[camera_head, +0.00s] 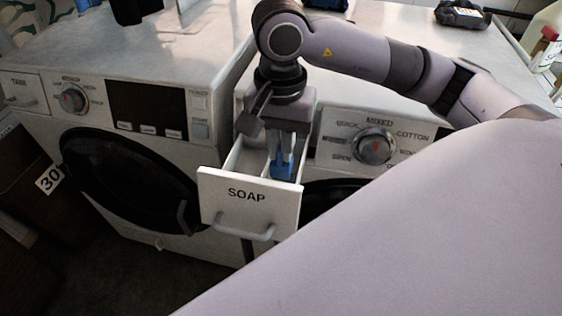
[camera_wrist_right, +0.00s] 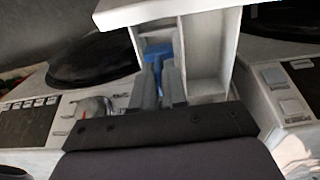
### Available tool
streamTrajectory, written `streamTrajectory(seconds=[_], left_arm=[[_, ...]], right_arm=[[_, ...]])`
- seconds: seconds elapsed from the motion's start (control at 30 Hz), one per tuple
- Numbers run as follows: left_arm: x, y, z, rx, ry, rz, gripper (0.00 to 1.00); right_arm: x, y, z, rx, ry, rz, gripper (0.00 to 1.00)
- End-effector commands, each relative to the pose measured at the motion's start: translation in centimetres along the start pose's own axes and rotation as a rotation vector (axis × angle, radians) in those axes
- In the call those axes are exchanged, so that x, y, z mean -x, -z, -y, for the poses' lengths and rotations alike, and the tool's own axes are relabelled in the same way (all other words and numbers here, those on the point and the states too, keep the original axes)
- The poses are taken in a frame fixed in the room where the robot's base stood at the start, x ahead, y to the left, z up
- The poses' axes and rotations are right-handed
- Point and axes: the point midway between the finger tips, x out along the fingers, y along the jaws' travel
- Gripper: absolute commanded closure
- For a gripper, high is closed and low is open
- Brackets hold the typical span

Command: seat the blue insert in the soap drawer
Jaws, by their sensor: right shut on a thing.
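The white soap drawer (camera_head: 248,205) is pulled out from the machine, with SOAP on its front and a grey handle. My right gripper (camera_head: 284,158) points down over the drawer's right-hand part, shut on the blue insert (camera_head: 282,168). In the right wrist view the drawer (camera_wrist_right: 232,40) shows two long compartments. The blue insert (camera_wrist_right: 157,52) lies between the fingertips of my right gripper (camera_wrist_right: 159,72), at the left compartment there. I cannot tell whether it touches the compartment floor. My left gripper is not in view.
The right washer's dial (camera_head: 374,146) is close to the right of the gripper. A second washer (camera_head: 150,120) stands at left, with a closed TANK drawer (camera_head: 22,92). A dark basket (camera_head: 45,190) marked 30 is at far left. A bottle (camera_head: 545,40) stands at the upper right.

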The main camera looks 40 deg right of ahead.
Motion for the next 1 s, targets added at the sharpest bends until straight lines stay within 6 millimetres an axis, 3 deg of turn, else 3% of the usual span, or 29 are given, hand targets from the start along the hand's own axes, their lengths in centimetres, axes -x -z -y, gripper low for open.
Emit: streamTrajectory(seconds=[0.37,0.8,0.83,0.9,1.0], left_arm=[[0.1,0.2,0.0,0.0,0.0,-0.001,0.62],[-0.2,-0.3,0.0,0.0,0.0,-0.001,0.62],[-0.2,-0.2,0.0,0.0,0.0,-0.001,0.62],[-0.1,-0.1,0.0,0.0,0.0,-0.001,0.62],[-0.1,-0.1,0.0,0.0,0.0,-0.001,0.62]], right_arm=[[-4.5,0.0,0.0,0.001,-0.003,0.002,1.0],[-5.2,0.0,0.0,0.001,0.0,0.0,1.0],[-5.0,0.0,0.0,0.001,0.0,0.0,0.81],[-5.0,0.0,0.0,0.001,0.0,0.0,0.62],[-5.0,0.0,0.0,0.001,0.0,0.0,0.62]])
